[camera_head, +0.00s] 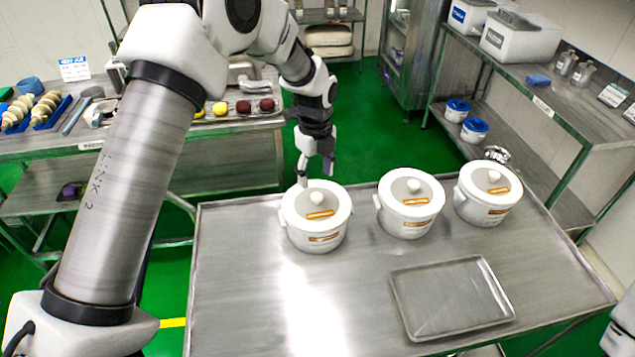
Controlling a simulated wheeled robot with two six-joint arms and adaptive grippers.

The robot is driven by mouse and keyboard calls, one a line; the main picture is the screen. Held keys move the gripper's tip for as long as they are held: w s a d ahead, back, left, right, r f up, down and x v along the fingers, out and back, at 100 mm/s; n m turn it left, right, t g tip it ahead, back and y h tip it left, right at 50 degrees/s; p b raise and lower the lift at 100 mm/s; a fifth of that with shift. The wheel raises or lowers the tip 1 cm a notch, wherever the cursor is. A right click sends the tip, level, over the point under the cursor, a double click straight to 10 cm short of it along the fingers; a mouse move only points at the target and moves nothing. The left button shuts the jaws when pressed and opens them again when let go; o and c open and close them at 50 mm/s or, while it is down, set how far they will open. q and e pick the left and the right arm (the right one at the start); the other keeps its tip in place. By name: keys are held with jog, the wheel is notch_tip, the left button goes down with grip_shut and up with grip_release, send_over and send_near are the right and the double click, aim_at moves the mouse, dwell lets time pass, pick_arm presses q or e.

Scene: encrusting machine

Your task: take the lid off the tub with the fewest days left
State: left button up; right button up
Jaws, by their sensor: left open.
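Three white tubs with lids stand in a row on the steel table (240,270): a left tub (313,238), a middle tub (402,226) and a right tub (478,211). Each lid has a round knob and an orange-edged label; the left lid (296,214), middle lid (397,187) and right lid (473,176) are all on. A label also shows on each tub's front. The writing is too small to read. My left gripper (315,174) is open and empty, pointing down above the back of the left lid. My right gripper is not in view.
An empty steel tray (452,298) lies at the front right of the table. The front left is clear. A counter with dough pieces stands at the left. A steel shelf (560,110) with white bins and blue-lidded pots stands at the right.

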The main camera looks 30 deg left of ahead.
aim_at(317, 196)
pick_arm(q)
jog(key=shift+s+d+f+p, duration=0.2)
jog(key=shift+s+f+p, duration=0.15)
jog(key=shift+f+p, duration=0.15)
jog(key=shift+s+d+f+p, duration=0.2)
jog(key=shift+s+f+p, duration=0.2)
jog(key=shift+f, duration=0.15)
jog(key=f, duration=0.2)
jog(key=w+f+p, duration=0.1)
jog(key=f, duration=0.2)
jog(key=shift+a+p, duration=0.2)
jog(key=shift+p, duration=0.1)
jog(key=shift+s, duration=0.1)
jog(key=shift+s+d+r, duration=0.1)
jog(key=shift+c, duration=1.4)
grip_shut()
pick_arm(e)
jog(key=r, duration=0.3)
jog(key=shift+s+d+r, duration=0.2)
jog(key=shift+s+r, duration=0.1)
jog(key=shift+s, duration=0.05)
